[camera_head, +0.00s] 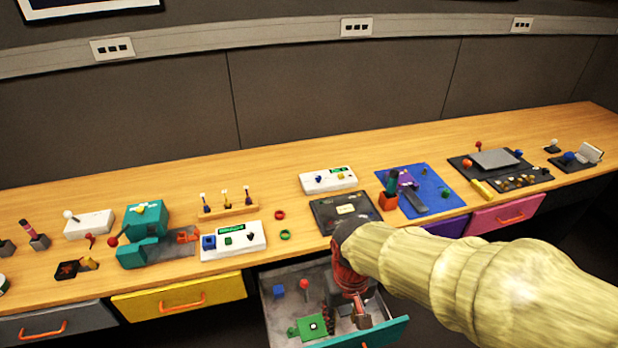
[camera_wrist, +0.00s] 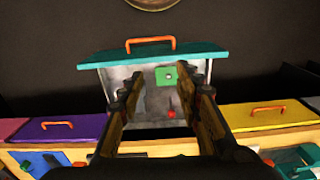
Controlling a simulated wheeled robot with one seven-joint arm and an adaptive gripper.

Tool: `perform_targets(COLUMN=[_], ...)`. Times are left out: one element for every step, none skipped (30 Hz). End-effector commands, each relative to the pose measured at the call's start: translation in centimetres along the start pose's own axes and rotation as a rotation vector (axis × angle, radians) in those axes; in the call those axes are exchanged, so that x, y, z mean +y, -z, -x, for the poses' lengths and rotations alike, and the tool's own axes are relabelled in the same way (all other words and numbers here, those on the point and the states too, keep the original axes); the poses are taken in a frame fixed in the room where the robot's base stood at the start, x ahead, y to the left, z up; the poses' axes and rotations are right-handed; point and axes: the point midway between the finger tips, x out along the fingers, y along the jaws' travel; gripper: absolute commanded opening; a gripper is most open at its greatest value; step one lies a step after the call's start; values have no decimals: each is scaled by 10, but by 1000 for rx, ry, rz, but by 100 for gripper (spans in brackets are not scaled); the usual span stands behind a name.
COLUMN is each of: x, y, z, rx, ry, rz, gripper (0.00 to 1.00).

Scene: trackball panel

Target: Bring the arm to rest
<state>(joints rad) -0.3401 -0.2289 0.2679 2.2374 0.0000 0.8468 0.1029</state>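My arm reaches in from the right of the head view, and my gripper (camera_head: 352,310) points down at the open teal drawer (camera_head: 385,337). In the wrist view my gripper (camera_wrist: 166,92) has its two fingers spread wide with nothing between them. The drawer's teal front (camera_wrist: 100,60) with its orange handle (camera_wrist: 150,44) lies beyond the fingertips. A green block (camera_wrist: 166,76) and a small red piece (camera_wrist: 171,114) show inside the drawer, between the fingers in the picture. I cannot tell whether the fingers touch the drawer.
The wooden desk (camera_head: 290,165) above carries panels, switches and a teal device (camera_head: 146,220). Bare desk lies along the back.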

Motion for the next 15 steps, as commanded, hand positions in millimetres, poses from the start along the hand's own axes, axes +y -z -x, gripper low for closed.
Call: perform_targets(x=[12,18,25,30,36,42,48,52,58,63,67,72,76,79,83], y=[-10,-16,-23,-29,-35,-42,-48,-53,-59,-63,-67,-71,-74,-76,-78], z=[19,28,40,48,56,66,75,82,91,99,105,114,121,126,135], rx=[40,60,88,110,132,163,189,214,249,277,303,338,362,384,413], ry=[2,2,2,1,-1,-4,-7,-10,-14,-18,-22,-28,-32,-37,-43], rz=[-2,-2,-4,-8,-13,-26,-39,-54,-77,-95,-111,-132,-146,-159,-175], gripper=[34,34,34,34,34,34,34,34,34,34,34,34,34,34,34])
